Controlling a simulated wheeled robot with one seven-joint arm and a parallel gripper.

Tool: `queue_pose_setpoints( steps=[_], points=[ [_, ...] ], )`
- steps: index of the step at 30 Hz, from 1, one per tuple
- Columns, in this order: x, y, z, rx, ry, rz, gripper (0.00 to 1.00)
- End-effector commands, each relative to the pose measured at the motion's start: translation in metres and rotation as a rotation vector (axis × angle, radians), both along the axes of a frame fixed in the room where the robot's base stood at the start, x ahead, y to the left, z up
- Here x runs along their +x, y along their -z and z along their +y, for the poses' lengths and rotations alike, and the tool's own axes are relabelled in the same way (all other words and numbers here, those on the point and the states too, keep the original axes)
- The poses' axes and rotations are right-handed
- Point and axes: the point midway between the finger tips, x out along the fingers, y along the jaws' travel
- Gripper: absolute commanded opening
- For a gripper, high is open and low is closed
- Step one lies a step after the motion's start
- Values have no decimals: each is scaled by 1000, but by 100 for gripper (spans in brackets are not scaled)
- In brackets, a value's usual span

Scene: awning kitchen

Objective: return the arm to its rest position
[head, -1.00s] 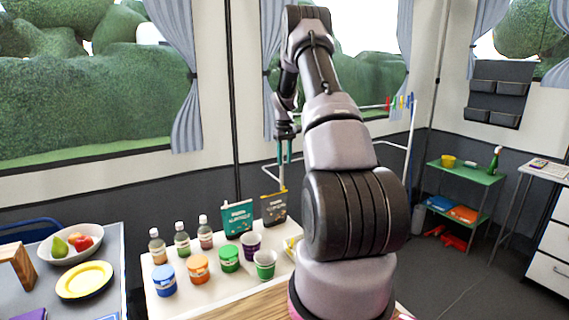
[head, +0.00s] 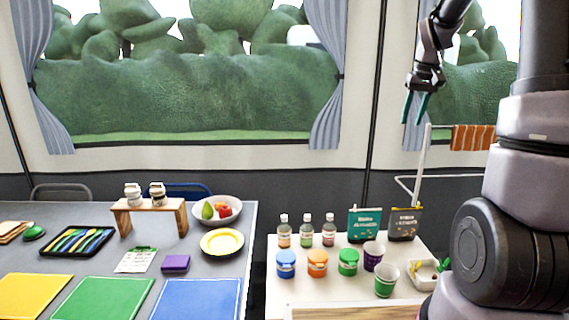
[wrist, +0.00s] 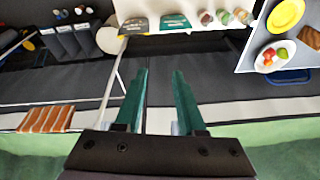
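My gripper (head: 416,106) hangs in the air at the upper right of the head view, in front of the window and curtain, well above the white table. Its two teal fingers are apart, with nothing between them. In the wrist view my gripper (wrist: 159,85) also shows open and empty, with the grey wall and floor area beyond the fingers. My arm runs up the right side of the head view, bent at the top.
The white table (head: 330,272) holds bottles, lidded jars, cups and two pouches. The grey table (head: 215,262) at left holds a fruit bowl (head: 238,213), yellow plate and coloured mats. A white rack post (head: 423,165) stands below my gripper, near a striped orange towel (head: 473,138).

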Motion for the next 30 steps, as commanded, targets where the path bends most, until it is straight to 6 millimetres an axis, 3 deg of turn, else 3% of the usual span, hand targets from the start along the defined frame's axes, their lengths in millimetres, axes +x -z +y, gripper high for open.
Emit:
queue_pose_setpoints(
  steps=[1,3,9,18,24,30],
  points=[
    [-19,-18,14,8,10,-31,39],
    [-44,-35,31,26,31,-66,39],
    [-121,-69,74,86,86,-164,39],
    [-227,-75,117,198,155,-286,39],
    [-260,-67,127,245,178,-320,39],
    [-265,-65,129,253,183,-325,39]
  ],
)
